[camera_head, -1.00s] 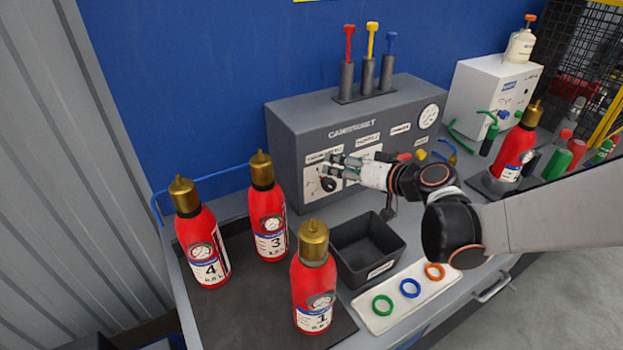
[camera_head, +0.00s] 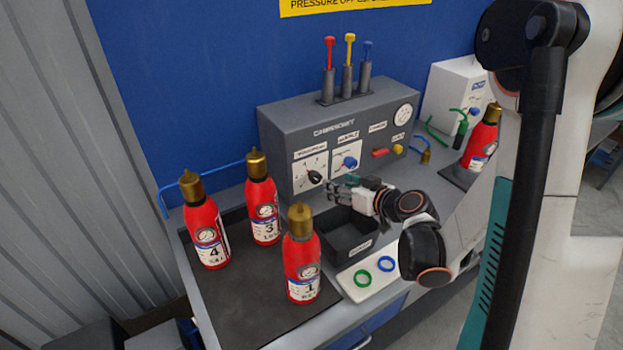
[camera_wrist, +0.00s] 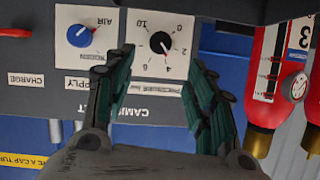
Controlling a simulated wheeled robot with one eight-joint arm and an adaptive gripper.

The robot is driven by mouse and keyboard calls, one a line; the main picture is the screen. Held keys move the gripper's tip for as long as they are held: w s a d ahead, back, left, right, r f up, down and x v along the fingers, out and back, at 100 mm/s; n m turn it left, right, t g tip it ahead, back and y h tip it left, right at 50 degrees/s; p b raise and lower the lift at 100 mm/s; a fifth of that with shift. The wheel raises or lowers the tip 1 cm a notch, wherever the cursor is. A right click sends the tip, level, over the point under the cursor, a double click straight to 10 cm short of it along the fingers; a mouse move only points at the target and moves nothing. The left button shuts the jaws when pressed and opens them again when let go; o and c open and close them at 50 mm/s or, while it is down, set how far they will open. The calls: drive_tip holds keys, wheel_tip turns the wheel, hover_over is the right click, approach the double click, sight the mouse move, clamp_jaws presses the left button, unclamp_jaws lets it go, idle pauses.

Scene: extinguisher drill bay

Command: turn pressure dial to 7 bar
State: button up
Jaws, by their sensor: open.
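The pressure dial is a black knob (camera_head: 314,177) on a white numbered plate, at the left of the grey panel's front. It appears upside down in the wrist view (camera_wrist: 160,42), framed between my fingers. Its light mark seems to point between 2 and 4; I cannot read it exactly.
A blue knob (camera_head: 350,162) sits beside the dial, with red and yellow controls further right. A black bin (camera_head: 340,240) stands below my gripper. Red extinguishers (camera_head: 264,205) stand on the dark mat at left. A tray (camera_head: 352,290) with rings lies in front.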

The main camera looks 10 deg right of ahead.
sight(318, 178)
drive_tip(key=b+x, duration=0.2)
drive_tip(key=x, duration=0.9)
drive_tip(key=shift+w, duration=0.15)
drive_tip(key=c, duration=1.1)
